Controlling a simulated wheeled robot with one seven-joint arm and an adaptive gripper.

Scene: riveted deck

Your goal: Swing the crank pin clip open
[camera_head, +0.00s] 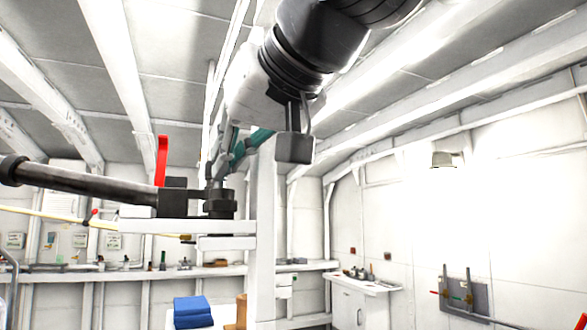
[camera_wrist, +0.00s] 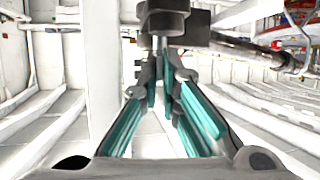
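A dark crank hub (camera_head: 220,203) sits on a white bracket, with a long grey crank arm (camera_head: 85,182) running left from it. A red upright lever (camera_head: 162,160) stands beside the hub; I cannot tell whether it is the clip. My gripper (camera_head: 219,176), with teal fingers, reaches down to the hub's top from the upper right. In the wrist view, my gripper (camera_wrist: 161,74) has its fingertips close together just short of the dark hub (camera_wrist: 163,18). A narrow light gap shows between them; whether they hold anything is unclear.
A white post (camera_head: 265,245) rises right beside the hub and under my arm. The bracket (camera_head: 190,227) extends left from it. Blue folded cloths (camera_head: 192,312) lie low in front. A workbench (camera_head: 190,272) runs along the back wall. Free room lies to the right.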

